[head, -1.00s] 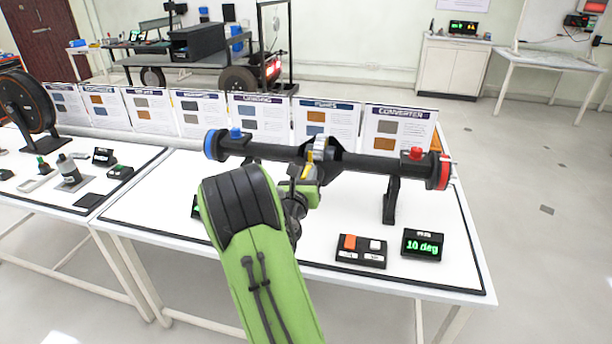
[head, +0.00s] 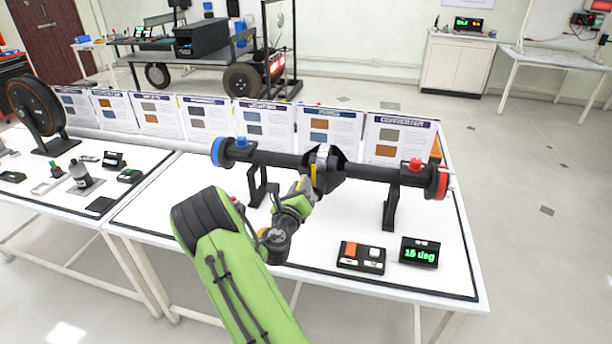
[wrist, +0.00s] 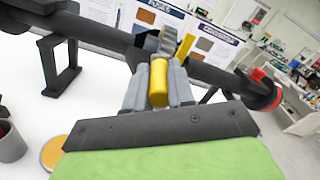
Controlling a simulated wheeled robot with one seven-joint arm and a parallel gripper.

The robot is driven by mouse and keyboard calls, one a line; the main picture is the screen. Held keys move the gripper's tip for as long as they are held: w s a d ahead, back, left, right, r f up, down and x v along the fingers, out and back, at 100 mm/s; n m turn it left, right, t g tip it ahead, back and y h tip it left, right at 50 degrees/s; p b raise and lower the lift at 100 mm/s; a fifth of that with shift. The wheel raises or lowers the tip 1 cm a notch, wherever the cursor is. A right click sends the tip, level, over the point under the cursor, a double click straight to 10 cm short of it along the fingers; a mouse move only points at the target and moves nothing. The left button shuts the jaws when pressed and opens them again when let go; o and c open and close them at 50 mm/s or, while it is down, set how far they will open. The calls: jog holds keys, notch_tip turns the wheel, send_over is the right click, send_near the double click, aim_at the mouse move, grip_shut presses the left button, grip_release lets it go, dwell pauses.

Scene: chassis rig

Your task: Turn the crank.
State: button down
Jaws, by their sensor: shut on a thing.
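The axle rig is a black horizontal tube (head: 275,158) on black stands, with a blue disc at its left end and a red disc at its right end. A thick central housing (head: 324,163) sits mid-tube. The crank's yellow handle (wrist: 158,84) is in front of the housing, and my gripper (wrist: 158,92) is shut on it, a grey finger on either side. In the head view my gripper (head: 305,185) is small and partly hides the handle. A display (head: 420,252) at the front right reads about 15 deg in green.
A black box with an orange button (head: 361,257) sits beside the display. Upright information cards (head: 330,130) line the table's back edge. Another table with a dark wheel (head: 38,108) is at the left.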

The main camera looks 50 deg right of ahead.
jog(key=w+n+p, duration=0.1)
jog(key=n+p, duration=0.1)
jog(key=p, duration=0.1)
jog(key=w+f+n+p, duration=0.1)
jog(key=n+p, duration=0.1)
jog(key=p, duration=0.1)
jog(key=a+f+n+p, duration=0.1)
jog(key=n+p, duration=0.1)
jog(key=p, duration=0.1)
jog(key=shift+w+a+f+n, duration=0.1)
jog(key=shift+w+n, duration=0.2)
jog(key=shift+w, duration=0.1)
jog(key=shift+f, duration=0.1)
jog(key=c, duration=1)
grip_release()
jog(key=shift+o, duration=0.2)
jog(key=v, duration=1.5)
jog(key=shift+s+a, duration=0.25)
jog(key=shift+a, duration=0.1)
